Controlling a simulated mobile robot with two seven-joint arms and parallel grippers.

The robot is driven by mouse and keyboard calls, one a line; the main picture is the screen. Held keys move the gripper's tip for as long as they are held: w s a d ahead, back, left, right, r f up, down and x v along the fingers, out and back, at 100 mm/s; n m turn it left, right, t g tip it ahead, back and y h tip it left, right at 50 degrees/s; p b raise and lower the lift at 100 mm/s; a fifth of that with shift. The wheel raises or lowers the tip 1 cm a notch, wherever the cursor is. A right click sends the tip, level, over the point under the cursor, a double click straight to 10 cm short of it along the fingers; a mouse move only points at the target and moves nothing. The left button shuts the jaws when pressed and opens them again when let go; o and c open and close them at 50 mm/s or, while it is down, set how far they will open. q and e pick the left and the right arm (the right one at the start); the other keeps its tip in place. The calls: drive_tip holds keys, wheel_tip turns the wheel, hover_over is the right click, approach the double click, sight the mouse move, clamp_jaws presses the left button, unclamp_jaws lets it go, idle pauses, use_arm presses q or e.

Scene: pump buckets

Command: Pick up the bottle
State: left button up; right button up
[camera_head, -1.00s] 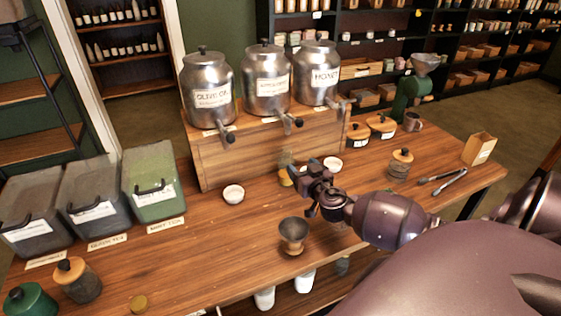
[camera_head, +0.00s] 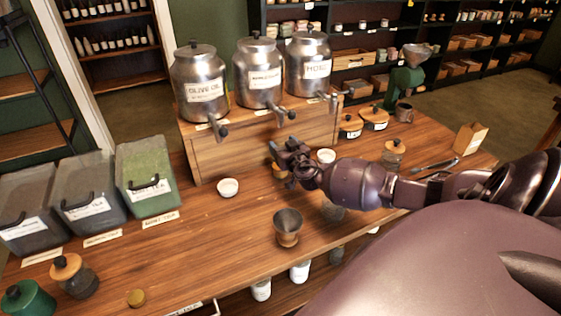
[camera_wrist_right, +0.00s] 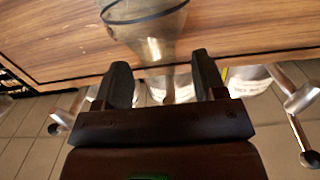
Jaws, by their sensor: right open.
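A clear glass bottle (camera_wrist_right: 150,30) shows at the top of the right wrist view, with a dark band around its wide part. Its narrower part tapers down between the two fingers of my right gripper (camera_wrist_right: 161,68). The fingers are open, one on each side, and I see no clear contact. In the head view my right gripper (camera_head: 284,152) is in front of the wooden dispenser stand. My left gripper is not in view.
Metal dispensers with spigots (camera_head: 259,72) stand on the wooden stand (camera_head: 213,158) behind the gripper. White bowls (camera_head: 228,187) sit on either side of it. A dark cup (camera_head: 288,228) stands nearer the front. Lidded bins (camera_head: 147,178) fill the left. The front middle of the table is mostly clear.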

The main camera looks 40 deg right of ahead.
drive_tip(key=shift+x, duration=1)
clamp_jaws()
